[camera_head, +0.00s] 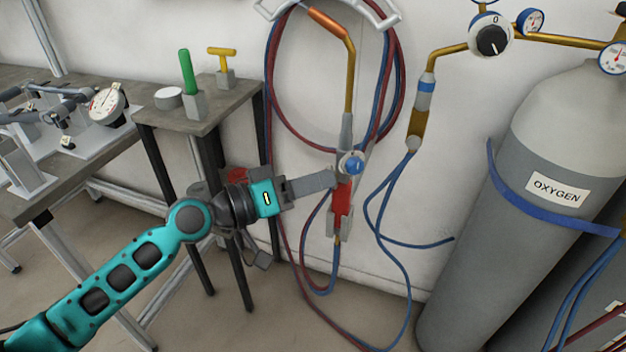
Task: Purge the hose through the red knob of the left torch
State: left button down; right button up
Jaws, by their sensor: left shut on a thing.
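The torch (347,130) hangs upright on the wall, with a brass tube, a copper tip, a grey body and a red lower part (342,205). A blue knob (352,163) shows on the right of its body. My left gripper (331,179) reaches it from the left, its fingers shut at the left side of the body, just below the blue knob's level. The red knob itself is hidden by the fingers, which appear to be closed on it. My right gripper is not in view.
Red and blue hoses (272,80) loop around and below the torch. A grey oxygen cylinder (468,210) with a regulator knob (492,40) and gauges stands at right. A small table (222,103) at left bears a green-handled and a yellow-handled tool. A workbench (60,185) is farther left.

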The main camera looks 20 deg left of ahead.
pick_arm(q)
jog(key=c, duration=0.9)
grip_release()
jog(key=shift+o, duration=0.2)
jog(key=b+v, duration=0.4)
jog(key=v, duration=0.9)
